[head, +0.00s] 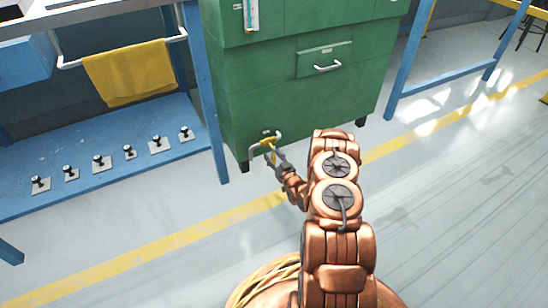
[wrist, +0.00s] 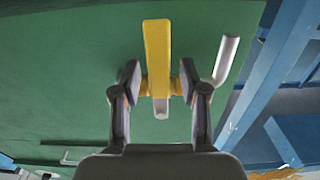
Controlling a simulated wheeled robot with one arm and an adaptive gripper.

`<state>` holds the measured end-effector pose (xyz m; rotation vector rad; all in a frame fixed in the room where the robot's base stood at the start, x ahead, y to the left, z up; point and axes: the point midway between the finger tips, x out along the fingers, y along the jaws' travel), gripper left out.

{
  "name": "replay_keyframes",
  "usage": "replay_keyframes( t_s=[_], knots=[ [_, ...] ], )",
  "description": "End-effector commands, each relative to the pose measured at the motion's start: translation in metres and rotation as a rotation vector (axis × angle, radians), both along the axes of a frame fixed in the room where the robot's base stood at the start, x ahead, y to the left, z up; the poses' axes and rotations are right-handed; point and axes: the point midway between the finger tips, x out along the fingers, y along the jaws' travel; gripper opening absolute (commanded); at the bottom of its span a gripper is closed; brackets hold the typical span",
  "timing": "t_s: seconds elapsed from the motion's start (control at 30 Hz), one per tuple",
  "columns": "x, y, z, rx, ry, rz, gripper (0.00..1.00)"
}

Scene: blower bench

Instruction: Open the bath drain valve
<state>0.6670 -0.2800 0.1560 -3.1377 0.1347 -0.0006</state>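The drain valve's yellow lever (wrist: 157,50) stands upright in the wrist view, in front of the green bath cabinet (head: 270,75). In the head view the lever (head: 265,145) is low on the cabinet front, by a pale bent pipe (head: 279,134). The pipe end (wrist: 228,55) shows right of the lever in the wrist view. My gripper (wrist: 158,82) has its two fingers apart, one on each side of the lever. Small yellow parts show between the lever and each finger. I cannot tell whether the fingers press on it. In the head view my gripper (head: 276,156) is at the lever.
A blue bench (head: 212,100) stands left, with a yellow towel (head: 130,72) on a rail and several black-knobbed plates on its lower shelf (head: 95,130). A drawer handle (head: 328,67) sticks out above the valve. A blue frame (head: 405,75) stands right. The right floor is clear.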

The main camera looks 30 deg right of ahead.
Motion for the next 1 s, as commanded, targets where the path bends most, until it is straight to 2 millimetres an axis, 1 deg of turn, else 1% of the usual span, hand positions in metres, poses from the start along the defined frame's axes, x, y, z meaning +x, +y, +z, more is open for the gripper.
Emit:
replay_keyframes(
  t_s=[0.03, 0.3, 0.4, 0.8, 0.83, 1.0],
  knots=[
    [-0.0001, -0.0001, -0.0001, 0.000, 0.000, 0.000, 0.36],
    [-0.0002, -0.0001, -0.0001, 0.000, 0.000, 0.000, 0.08],
    [-0.0002, -0.0001, -0.0001, 0.000, 0.000, 0.000, 0.00],
    [-0.0001, 0.0003, -0.0001, 0.000, 0.000, 0.001, 0.00],
    [-0.0003, -0.0043, -0.0001, -0.001, 0.000, -0.001, 0.00],
    [0.0019, 0.0009, 0.0006, -0.011, 0.001, 0.003, 0.00]
  ],
)
